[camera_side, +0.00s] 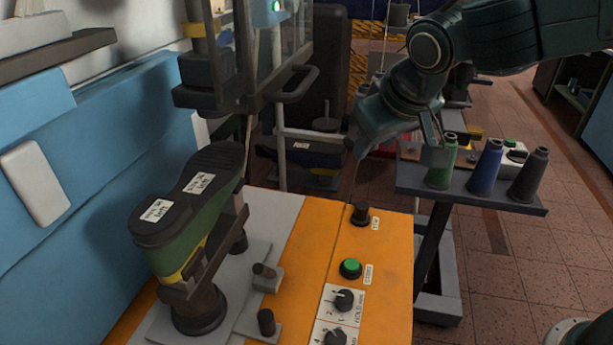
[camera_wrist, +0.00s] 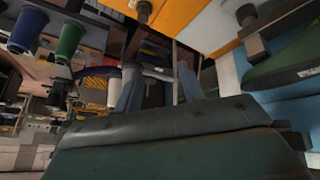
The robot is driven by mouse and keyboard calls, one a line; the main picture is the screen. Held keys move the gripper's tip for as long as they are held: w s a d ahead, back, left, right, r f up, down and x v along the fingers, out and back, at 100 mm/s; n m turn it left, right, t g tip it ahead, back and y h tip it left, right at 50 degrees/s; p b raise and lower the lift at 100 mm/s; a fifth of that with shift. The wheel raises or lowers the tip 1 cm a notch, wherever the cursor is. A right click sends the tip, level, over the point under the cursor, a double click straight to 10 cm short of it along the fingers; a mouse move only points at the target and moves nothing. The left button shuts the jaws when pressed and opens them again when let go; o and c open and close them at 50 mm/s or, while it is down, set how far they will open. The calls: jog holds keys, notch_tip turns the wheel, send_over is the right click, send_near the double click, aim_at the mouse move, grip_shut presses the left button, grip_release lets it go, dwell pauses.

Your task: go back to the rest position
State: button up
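My gripper (camera_side: 398,148) hangs in the air at upper middle right in the side view. Its two fingers are apart with nothing between them. In the wrist view my gripper (camera_wrist: 157,85) also shows its fingers spread, with background visible between them. A green shoe last (camera_side: 205,222) with a dark sole facing up and white labels sits on its stand at the left, well apart from my gripper. Part of the last also shows at the right edge of the wrist view (camera_wrist: 290,62).
An orange control panel (camera_side: 385,245) with a green button (camera_side: 350,268) and black knobs lies below my gripper. Green (camera_side: 441,162), blue (camera_side: 484,168) and black (camera_side: 528,175) thread cones stand on a small shelf close by at right. A dark machine frame (camera_side: 240,80) rises at left.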

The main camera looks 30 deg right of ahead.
jog(key=s+d+r+y, duration=0.1)
jog(key=s+d+r, duration=0.2)
jog(key=s+d, duration=0.7)
jog(key=s+d+f, duration=0.1)
jog(key=s+d, duration=0.2)
jog(key=s, duration=0.3)
jog(key=s+d+f+y, duration=0.1)
jog(key=s+d+f, duration=0.1)
jog(key=s, duration=0.3)
jog(key=shift+s+d+f, duration=0.15)
jog(key=shift+s+d, duration=0.25)
jog(key=shift+d, duration=0.1)
